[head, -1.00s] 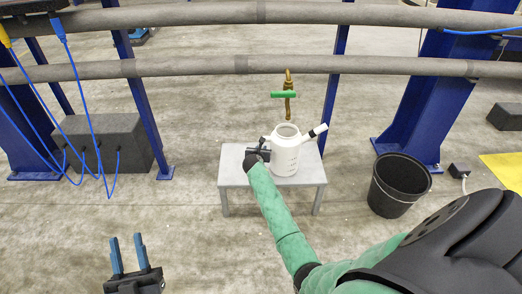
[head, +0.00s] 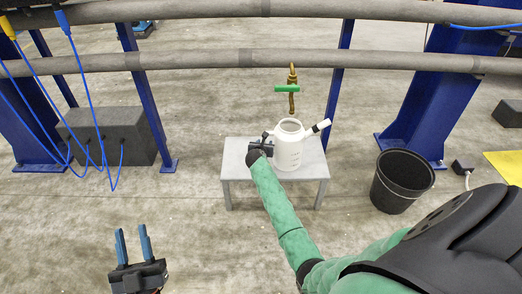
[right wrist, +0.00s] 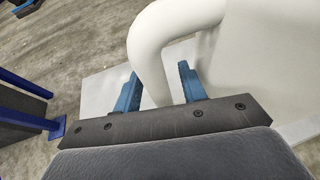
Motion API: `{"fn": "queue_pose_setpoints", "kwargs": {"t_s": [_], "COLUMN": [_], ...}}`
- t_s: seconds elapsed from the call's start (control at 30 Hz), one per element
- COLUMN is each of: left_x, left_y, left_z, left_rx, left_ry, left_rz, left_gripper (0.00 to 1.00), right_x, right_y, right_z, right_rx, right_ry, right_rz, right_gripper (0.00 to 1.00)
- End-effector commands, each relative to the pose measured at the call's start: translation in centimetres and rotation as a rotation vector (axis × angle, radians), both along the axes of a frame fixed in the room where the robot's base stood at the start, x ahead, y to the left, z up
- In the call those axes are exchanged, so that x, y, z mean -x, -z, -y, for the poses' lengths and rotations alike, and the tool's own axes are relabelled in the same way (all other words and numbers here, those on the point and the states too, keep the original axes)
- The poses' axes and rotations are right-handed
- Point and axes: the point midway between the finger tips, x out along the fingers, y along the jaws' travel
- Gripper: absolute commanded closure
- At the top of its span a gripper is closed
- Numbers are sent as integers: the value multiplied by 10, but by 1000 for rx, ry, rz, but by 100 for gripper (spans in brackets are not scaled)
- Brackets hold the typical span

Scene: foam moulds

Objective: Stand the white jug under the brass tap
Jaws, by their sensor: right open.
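The white jug (head: 288,150) stands upright on a small grey table (head: 238,171), its spout pointing right. The brass tap (head: 292,78) with a green handle hangs from the pipe above; in the head view its outlet appears just above the jug's mouth. My right gripper (head: 264,143) is at the jug's left side. In the right wrist view its blue fingers (right wrist: 160,88) are open, one on each side of the jug's white handle (right wrist: 150,52). Whether they touch it I cannot tell. My left gripper (head: 133,246) is open and empty, low at the left, over the floor.
A black bucket (head: 399,182) stands on the floor right of the table. A dark grey block (head: 108,136) with blue cables is at the left. Grey pipes (head: 220,60) and blue posts (head: 149,95) stand behind. The floor before the table is clear.

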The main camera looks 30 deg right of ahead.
Motion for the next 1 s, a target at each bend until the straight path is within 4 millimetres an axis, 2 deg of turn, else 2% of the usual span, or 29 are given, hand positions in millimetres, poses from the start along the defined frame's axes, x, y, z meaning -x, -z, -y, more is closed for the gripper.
{"fn": "queue_pose_setpoints", "kwargs": {"t_s": [0.03,0.1,0.47,1.0], "left_x": [-5,-9,-20,-13], "left_y": [16,32,103,211], "left_z": [2,4,11,16], "left_rx": [-12,-25,-80,-158], "left_ry": [-1,2,18,44], "left_rz": [-48,-98,-328,-656], "left_gripper": [64,64,64,64], "right_x": [3,6,25,55], "right_y": [-2,-5,-16,-33], "right_z": [-2,-6,-24,-52], "right_rx": [0,1,0,0], "right_ry": [0,0,-1,-2], "right_rz": [0,1,2,1], "right_gripper": [59,59,59,59]}}
